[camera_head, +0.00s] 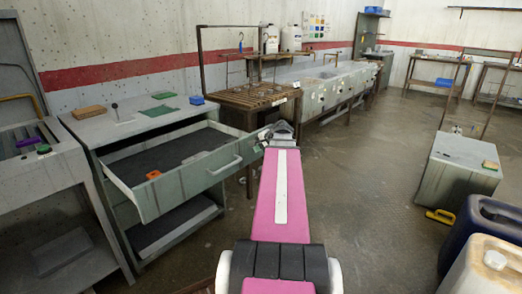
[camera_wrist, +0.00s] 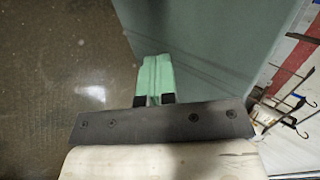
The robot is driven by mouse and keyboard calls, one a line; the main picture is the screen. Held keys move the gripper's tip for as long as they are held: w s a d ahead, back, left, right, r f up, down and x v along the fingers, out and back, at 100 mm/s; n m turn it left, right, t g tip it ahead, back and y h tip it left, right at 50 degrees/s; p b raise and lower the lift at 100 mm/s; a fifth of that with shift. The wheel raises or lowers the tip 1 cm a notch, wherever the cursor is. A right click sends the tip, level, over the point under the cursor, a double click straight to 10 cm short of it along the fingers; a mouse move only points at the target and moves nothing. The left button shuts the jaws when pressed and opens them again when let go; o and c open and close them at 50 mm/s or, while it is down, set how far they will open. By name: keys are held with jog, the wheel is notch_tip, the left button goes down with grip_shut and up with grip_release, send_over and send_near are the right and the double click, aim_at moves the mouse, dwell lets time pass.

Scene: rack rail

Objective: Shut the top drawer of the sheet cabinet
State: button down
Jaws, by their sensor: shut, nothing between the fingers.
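The sheet cabinet (camera_head: 113,128) stands at the left in the head view. Its top drawer (camera_head: 197,183) is pulled well out, with a dark inside and a pale bar handle (camera_head: 224,166) on its front. An orange item (camera_head: 153,174) and a grey piece (camera_head: 195,159) lie in the drawer. My gripper (camera_head: 259,146) is at the right end of the drawer front. In the wrist view my gripper (camera_wrist: 156,62) has its green fingers shut together and empty, beside a plain grey-green panel (camera_wrist: 205,40), likely the drawer front. Contact cannot be told.
A wooden block (camera_head: 89,112), green pieces (camera_head: 158,110) and a blue box (camera_head: 196,100) lie on the cabinet top. A slatted rack table (camera_head: 250,97) stands behind my gripper. A grey box (camera_head: 455,172) and drums (camera_head: 488,225) are at the right. The middle floor is clear.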

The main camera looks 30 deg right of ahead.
send_over(209, 139)
jog(key=w+a, duration=0.1)
jog(key=w, duration=0.4)
jog(key=shift+w, duration=0.15)
jog(key=s, duration=0.2)
jog(key=s+d, duration=0.1)
jog(key=s, duration=0.2)
jog(key=shift+d, duration=0.15)
jog(key=v, duration=1)
jog(key=s+a+f+n+g, duration=0.4)
jog(key=s+a+f+n, duration=0.2)
jog(key=s+a+f, duration=0.85)
jog(key=s+a+f+n+g+h, duration=0.1)
jog(key=s+a+f+n, duration=0.1)
jog(key=s+f, duration=0.2)
jog(key=s+a+f+n+g+h, duration=0.1)
jog(key=s+f, duration=0.4)
jog(key=s, duration=0.6)
jog(key=s+a+f+n+g+h, duration=0.1)
jog(key=s+a+f+n+g, duration=0.1)
jog(key=s+a+f+n, duration=0.3)
jog(key=s, duration=0.3)
jog(key=shift+s+g, duration=0.15)
jog(key=shift+g, duration=0.25)
